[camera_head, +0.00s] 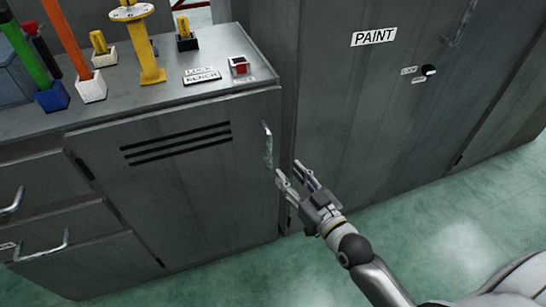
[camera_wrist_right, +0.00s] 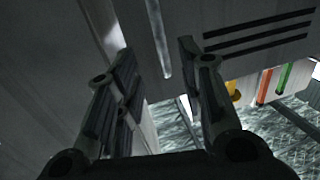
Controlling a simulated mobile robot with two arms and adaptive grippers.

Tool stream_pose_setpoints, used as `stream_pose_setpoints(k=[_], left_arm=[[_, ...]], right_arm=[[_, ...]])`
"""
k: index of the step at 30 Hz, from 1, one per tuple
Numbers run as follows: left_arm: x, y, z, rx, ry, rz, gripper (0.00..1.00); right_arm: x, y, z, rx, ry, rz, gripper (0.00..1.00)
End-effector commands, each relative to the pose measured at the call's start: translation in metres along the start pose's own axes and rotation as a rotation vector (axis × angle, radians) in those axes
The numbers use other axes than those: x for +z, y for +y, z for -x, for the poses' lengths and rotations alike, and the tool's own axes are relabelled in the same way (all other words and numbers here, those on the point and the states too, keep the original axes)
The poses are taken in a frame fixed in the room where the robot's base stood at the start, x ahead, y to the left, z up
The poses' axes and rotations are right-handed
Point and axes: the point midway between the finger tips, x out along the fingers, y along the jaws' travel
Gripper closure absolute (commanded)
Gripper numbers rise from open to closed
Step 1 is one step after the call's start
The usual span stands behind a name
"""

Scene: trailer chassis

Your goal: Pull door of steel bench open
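The grey steel bench door (camera_head: 180,195) is shut, with three dark vent slots near its top. Its vertical metal handle (camera_head: 267,145) is at the door's right edge. My right gripper (camera_head: 291,172) is open and empty, just right of and below the handle in the head view. In the right wrist view the handle (camera_wrist_right: 158,38) lies between the lines of the two spread fingers (camera_wrist_right: 157,56), beyond their tips; I see no contact. The vent slots show there at the upper right. My left gripper is not in view.
The bench top (camera_head: 120,112) holds coloured posts, a yellow stand (camera_head: 147,55), and a red switch box (camera_head: 240,66). Drawers with handles (camera_head: 45,247) are at left. A tall PAINT cabinet (camera_head: 365,110) stands close right of the bench. Green floor (camera_head: 440,225) in front is clear.

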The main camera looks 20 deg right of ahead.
Motion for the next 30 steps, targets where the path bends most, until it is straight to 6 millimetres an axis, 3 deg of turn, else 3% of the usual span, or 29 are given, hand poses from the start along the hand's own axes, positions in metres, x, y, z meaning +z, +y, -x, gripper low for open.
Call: stream_pose_setpoints(k=[18, 30], left_arm=[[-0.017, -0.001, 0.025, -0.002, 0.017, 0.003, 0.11], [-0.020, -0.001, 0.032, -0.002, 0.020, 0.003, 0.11]], right_arm=[[0.001, 0.000, -0.091, 0.001, -0.001, -0.001, 0.65], [0.001, 0.000, -0.105, 0.000, -0.003, 0.001, 0.65]])
